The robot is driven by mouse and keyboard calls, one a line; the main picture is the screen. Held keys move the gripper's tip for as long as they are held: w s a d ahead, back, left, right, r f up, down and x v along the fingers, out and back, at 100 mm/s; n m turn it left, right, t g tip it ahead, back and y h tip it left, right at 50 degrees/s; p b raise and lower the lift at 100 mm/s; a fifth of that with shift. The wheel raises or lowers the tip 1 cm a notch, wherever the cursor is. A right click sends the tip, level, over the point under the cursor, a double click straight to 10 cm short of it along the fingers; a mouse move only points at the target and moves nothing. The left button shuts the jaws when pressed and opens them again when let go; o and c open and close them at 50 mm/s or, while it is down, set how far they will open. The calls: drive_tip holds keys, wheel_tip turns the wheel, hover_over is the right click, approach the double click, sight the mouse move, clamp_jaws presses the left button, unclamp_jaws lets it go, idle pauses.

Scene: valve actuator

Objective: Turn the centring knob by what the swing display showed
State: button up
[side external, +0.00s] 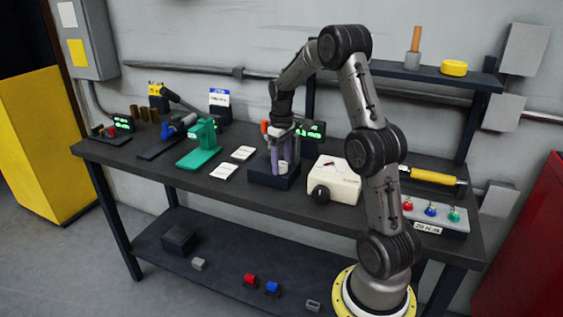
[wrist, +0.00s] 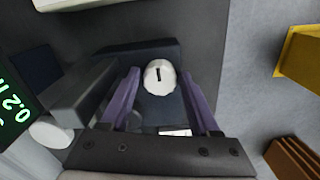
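In the wrist view a round white knob (wrist: 160,77) with a black pointer mark sits on a dark block (wrist: 120,50). My gripper (wrist: 162,75) has its two purple fingers open, one on each side of the knob, with a visible gap to each. In the side view my gripper (side external: 287,165) points down over the dark fixture (side external: 262,180). A display (side external: 312,131) with green digits stands behind it, partly covered.
A cream box (side external: 336,178) with a black knob stands close right of the fixture. White cards (side external: 224,172) and a green stand (side external: 199,145) are to the left. A second green-digit display (side external: 123,124) is at the far left. A panel of coloured buttons (side external: 432,212) is at the right.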

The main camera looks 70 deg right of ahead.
sight(281, 163)
clamp_jaws()
drive_tip(key=shift+m, duration=2)
drive_tip(key=shift+o, duration=1.7)
unclamp_jaws()
drive_tip(key=shift+r, duration=0.15)
wheel_tip(281, 163, up, 14)
drive_tip(key=shift+f, duration=0.2)
